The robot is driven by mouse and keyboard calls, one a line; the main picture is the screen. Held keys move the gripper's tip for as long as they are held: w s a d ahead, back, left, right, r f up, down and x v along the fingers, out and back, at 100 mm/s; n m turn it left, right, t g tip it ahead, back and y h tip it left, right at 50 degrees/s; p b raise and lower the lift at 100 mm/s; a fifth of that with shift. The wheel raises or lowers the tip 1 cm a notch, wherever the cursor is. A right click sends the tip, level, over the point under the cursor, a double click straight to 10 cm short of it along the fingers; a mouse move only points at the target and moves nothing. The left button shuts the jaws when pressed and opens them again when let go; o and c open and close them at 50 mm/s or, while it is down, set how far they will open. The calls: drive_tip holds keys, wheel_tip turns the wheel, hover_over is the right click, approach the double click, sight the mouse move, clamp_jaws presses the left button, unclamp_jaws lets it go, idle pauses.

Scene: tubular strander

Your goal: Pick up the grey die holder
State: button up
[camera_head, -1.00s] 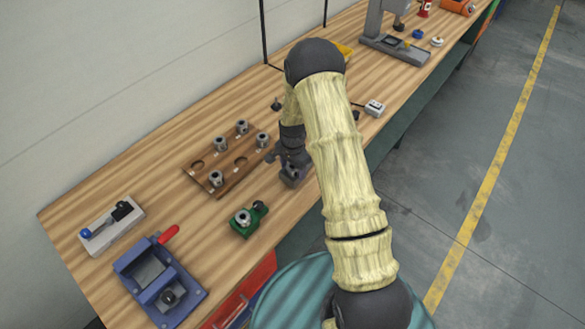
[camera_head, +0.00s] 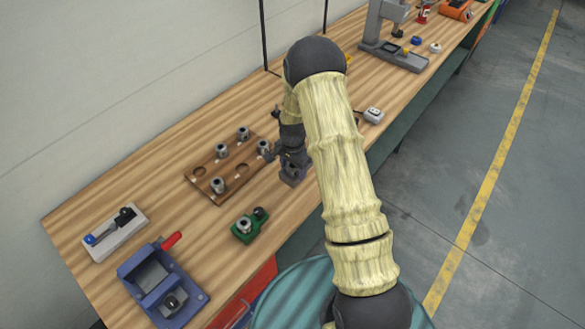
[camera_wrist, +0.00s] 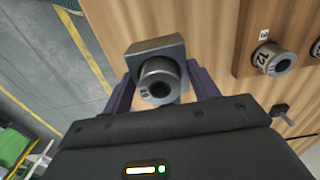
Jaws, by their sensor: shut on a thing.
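The grey die holder (camera_wrist: 150,47) is a square block with a round metal die (camera_wrist: 160,82) in it. In the wrist view it sits between the two purple fingers of my gripper (camera_wrist: 161,76), which is shut on it. In the head view my gripper (camera_head: 291,161) points down at the bench's front side, with the grey holder (camera_head: 292,178) showing under it. The fingers and wrist hide part of the holder there. I cannot tell whether its underside touches the bench top.
A wooden rack (camera_head: 206,192) with several metal dies stands left of my gripper. A green holder with a die (camera_head: 250,225) is nearer. A blue fixture (camera_head: 162,284) and a grey-white fixture (camera_head: 116,233) are at lower left.

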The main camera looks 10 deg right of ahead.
drive_tip(key=shift+r+p, duration=1.35)
drive_tip(key=shift+r, duration=1.15)
